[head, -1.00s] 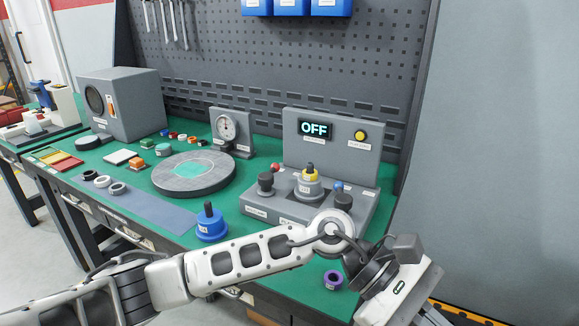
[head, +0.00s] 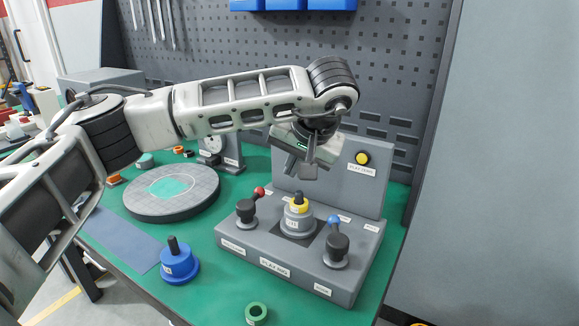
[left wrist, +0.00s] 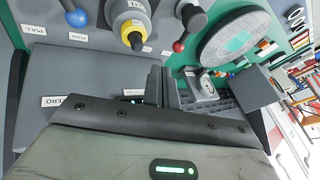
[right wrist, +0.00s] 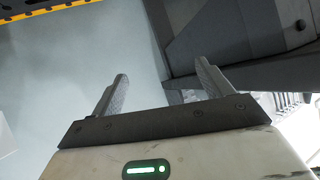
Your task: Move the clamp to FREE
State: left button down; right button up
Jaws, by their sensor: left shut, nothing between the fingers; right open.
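I cannot tell from the labels which lever is the clamp. My left gripper (head: 298,170) is shut and empty, above and behind the post, in front of the back panel. The left wrist view shows its closed fingers (left wrist: 157,85), the red ball (left wrist: 179,45) and the blue ball (left wrist: 77,17). My right gripper (right wrist: 160,82) is open and empty, away from the bench.
The back panel with a yellow button (head: 362,158) rises behind the levers; my left arm hides its display.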

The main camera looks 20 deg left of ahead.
aim_at(253, 204)
pick_arm(q)
jog(key=x, duration=0.7)
jog(key=shift+s+a+f, duration=0.1)
jog(key=shift+s+f, duration=0.1)
jog(key=shift+f, duration=0.05)
jog(key=a, duration=0.1)
jog(key=a+f, duration=0.1)
jog(key=a, duration=0.1)
jog(key=shift+w+f+p, duration=0.15)
jog(key=shift+f+p, duration=0.15)
jog(key=shift+p, duration=0.05)
jog(key=shift+a+f, duration=0.2)
jog(key=shift+a, duration=0.35)
pick_arm(e)
jog(key=shift+s, duration=0.35)
pick_arm(q)
jog(key=shift+w, duration=0.1)
